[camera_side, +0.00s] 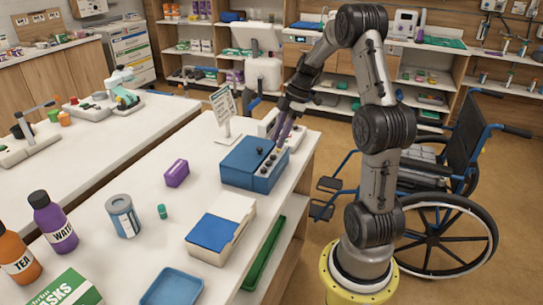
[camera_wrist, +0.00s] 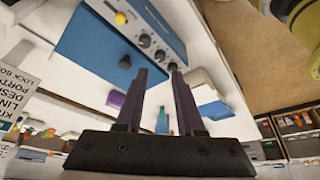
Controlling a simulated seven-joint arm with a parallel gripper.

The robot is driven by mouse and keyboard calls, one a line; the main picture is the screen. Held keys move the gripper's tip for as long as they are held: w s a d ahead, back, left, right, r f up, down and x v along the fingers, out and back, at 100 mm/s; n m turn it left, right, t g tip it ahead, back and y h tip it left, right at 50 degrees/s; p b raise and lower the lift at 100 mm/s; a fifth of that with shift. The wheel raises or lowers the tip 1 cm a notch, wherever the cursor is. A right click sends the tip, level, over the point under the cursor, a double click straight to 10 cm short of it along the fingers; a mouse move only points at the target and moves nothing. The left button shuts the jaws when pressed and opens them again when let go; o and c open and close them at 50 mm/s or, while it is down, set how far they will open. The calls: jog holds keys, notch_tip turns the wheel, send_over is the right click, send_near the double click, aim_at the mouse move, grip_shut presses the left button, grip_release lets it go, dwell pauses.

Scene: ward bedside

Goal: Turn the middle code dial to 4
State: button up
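A blue box (camera_side: 247,160) stands near the right edge of the white table, with small dark dials (camera_side: 268,163) in a row on its right-hand face. In the wrist view the box (camera_wrist: 97,45) is at the upper left. Its pale panel carries a row of round dials, with one dial (camera_wrist: 160,55) near the middle; their digits are too small to read. My gripper (camera_wrist: 158,75) is open, its two dark purple fingers apart. The fingertips appear close to the far end of the row; I cannot tell whether they touch a dial. In the side view my gripper (camera_side: 282,142) points down at the box.
A sign on a stand (camera_side: 224,105) is behind the box. A purple box (camera_side: 176,173), a blue-and-cream container (camera_side: 214,232) and a grey canister (camera_side: 123,215) stand on the table. A wheelchair (camera_side: 440,190) is on the floor at right.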

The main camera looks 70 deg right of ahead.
aim_at(269, 162)
jog(key=x, duration=0.6)
jog(key=shift+w+a+f, duration=0.15)
jog(key=shift+f, duration=0.25)
grip_shut()
